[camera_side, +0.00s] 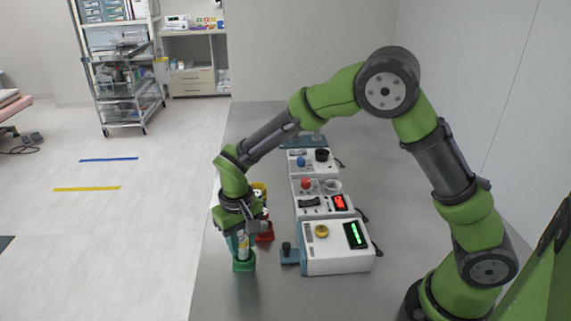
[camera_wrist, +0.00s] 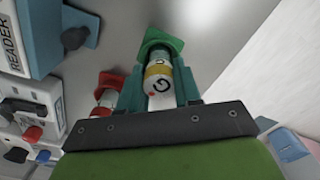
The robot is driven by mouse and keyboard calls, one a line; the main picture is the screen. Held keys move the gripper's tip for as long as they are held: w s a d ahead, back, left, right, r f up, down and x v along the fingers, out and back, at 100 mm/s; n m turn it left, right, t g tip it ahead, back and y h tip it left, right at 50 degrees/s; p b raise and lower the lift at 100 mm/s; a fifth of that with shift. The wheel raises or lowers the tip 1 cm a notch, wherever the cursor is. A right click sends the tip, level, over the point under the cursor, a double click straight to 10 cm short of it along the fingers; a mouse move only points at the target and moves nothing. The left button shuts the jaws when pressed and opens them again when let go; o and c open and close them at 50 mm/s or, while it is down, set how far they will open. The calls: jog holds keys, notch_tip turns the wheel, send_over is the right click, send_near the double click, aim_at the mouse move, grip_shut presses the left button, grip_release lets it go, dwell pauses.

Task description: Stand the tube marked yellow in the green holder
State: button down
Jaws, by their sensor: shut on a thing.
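My gripper (camera_side: 242,240) is shut on a white tube with a yellow band (camera_wrist: 158,70); the tube also shows between the fingers in the side view (camera_side: 243,245). The tube is about upright. The green holder (camera_side: 244,265) is directly below it on the bench. In the wrist view the green holder (camera_wrist: 162,38) is at the tube's far end. The tube's lower end meets the holder's top in the picture; how deep it sits inside is hidden.
A red holder (camera_side: 266,238) with a tube stands just behind the green one, and something yellow (camera_side: 259,188) is farther back. A white reader box (camera_side: 335,262) with a teal part and dark knob (camera_side: 287,249) stands to the right. More devices (camera_side: 322,205) line up behind it.

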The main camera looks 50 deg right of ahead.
aim_at(241, 238)
jog(key=shift+f, duration=0.25)
jog(key=c, duration=1.1)
grip_release()
jog(key=shift+o, duration=0.2)
jog(key=shift+r, duration=5.5)
jog(key=shift+s+f, duration=0.1)
jog(key=shift+f, duration=0.25)
jog(key=s+d+r+m+t+y, duration=0.1)
jog(key=s+d+r+t, duration=0.2)
jog(key=s, duration=0.6)
jog(key=s+d+r+t+y, duration=0.1)
jog(key=s+d+r+t, duration=0.3)
jog(key=s+d+r, duration=0.3)
jog(key=shift+s+d+r+m, duration=0.2)
jog(key=shift+s+m, duration=0.2)
jog(key=shift+s, duration=0.65)
